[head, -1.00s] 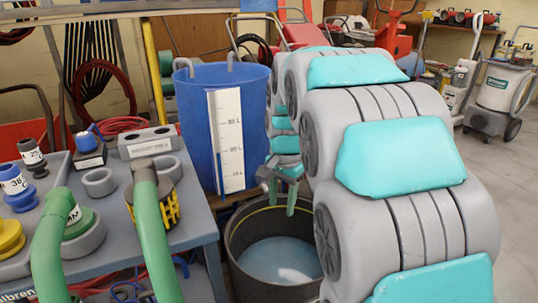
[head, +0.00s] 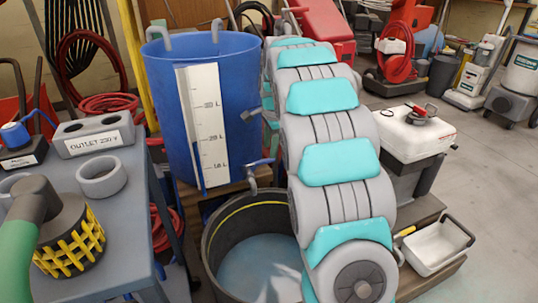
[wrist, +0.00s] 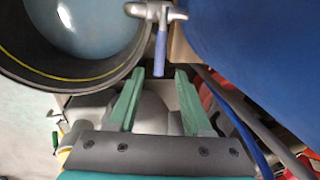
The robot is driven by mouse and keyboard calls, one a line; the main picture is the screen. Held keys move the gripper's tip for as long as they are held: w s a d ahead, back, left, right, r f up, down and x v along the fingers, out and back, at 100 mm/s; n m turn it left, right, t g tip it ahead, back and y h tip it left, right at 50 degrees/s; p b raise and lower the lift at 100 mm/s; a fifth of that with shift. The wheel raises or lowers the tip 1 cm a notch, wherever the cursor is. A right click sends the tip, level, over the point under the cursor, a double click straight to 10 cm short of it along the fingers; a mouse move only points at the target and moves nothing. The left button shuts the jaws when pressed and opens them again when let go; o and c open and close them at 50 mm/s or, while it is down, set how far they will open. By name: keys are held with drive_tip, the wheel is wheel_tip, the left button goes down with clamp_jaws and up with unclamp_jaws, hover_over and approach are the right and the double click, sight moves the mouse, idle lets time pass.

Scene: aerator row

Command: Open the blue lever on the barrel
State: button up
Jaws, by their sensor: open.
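The blue barrel (head: 160,100) with a white litre scale stands behind the round tub. Its grey tap (head: 252,178) with the blue lever (head: 262,162) sits low on the barrel's right side, above the tub. In the wrist view the blue lever (wrist: 160,52) sticks out from the grey tap (wrist: 152,12) towards my gripper. My gripper (wrist: 160,72) is open, with green fingers apart. The lever's end lies between the fingertips in the picture; I cannot tell whether they touch it or how deep it is. My arm hides most of the gripper in the head view.
The dark tub (head: 222,222) with a yellow line and pale blue inside stands under the tap. A grey table (head: 110,205) with hose fittings is at left. A white-topped machine (head: 415,132) and white tray (head: 432,248) are right of my arm. Open floor lies further right.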

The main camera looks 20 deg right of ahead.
sight(269, 159)
drive_tip(key=f, duration=0.4)
drive_tip(key=shift+w+f, duration=0.15)
drive_tip(key=shift+w, duration=0.25)
clamp_jaws()
idle(1.0)
